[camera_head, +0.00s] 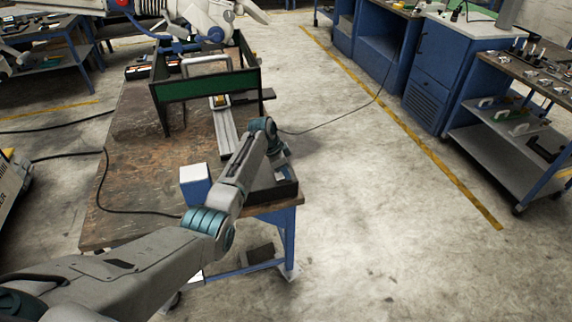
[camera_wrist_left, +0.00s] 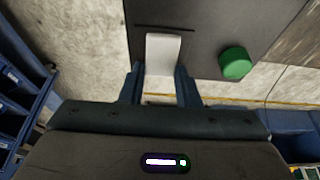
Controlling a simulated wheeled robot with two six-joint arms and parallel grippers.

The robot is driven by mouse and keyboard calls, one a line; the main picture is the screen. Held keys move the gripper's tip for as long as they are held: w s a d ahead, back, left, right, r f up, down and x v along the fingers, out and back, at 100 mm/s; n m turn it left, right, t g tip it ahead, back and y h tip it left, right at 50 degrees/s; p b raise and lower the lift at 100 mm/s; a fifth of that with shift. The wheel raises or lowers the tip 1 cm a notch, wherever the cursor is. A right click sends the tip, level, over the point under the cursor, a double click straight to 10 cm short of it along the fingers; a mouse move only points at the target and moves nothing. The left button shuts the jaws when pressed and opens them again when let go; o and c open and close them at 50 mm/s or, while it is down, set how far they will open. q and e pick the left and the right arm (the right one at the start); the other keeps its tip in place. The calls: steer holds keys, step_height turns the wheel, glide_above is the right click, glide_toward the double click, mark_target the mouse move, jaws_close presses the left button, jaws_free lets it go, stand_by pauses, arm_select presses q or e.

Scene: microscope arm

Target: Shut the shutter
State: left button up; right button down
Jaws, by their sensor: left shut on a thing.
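In the left wrist view a dark grey box (camera_wrist_left: 205,50) fills the top middle. It has a thin slot, a pale flat tab (camera_wrist_left: 163,50) below the slot, and a round green button (camera_wrist_left: 235,63) to the right. I take the pale tab as the shutter's handle. My left gripper (camera_wrist_left: 160,88) has a finger on each side of the tab's lower end and is shut on it. In the head view, the dark box (camera_head: 288,190) stands at the table's near right corner, partly hidden by my left arm. The tab is hidden there. My right gripper is out of view.
The brown table (camera_head: 125,165) carries a blue and white box (camera_head: 195,186), a green-panelled dark frame (camera_head: 205,87) and a grey rail (camera_head: 223,125). A black cable crosses its left side. Open floor (camera_head: 370,220) lies right of the table; blue cabinets (camera_head: 440,65) stand beyond.

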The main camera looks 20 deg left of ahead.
arm_select(q)
steer(key=shift+r, duration=0.1)
stand_by(0.3)
steer(key=o, duration=0.9)
steer(key=shift+o, duration=0.4)
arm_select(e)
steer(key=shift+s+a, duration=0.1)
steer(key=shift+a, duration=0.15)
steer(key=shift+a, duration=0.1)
arm_select(q)
steer(key=b+v, duration=0.3)
steer(key=v, duration=0.7)
steer(key=shift+s+a+r, duration=0.2)
steer(key=shift+a+r, duration=0.1)
steer(key=shift+a, duration=0.05)
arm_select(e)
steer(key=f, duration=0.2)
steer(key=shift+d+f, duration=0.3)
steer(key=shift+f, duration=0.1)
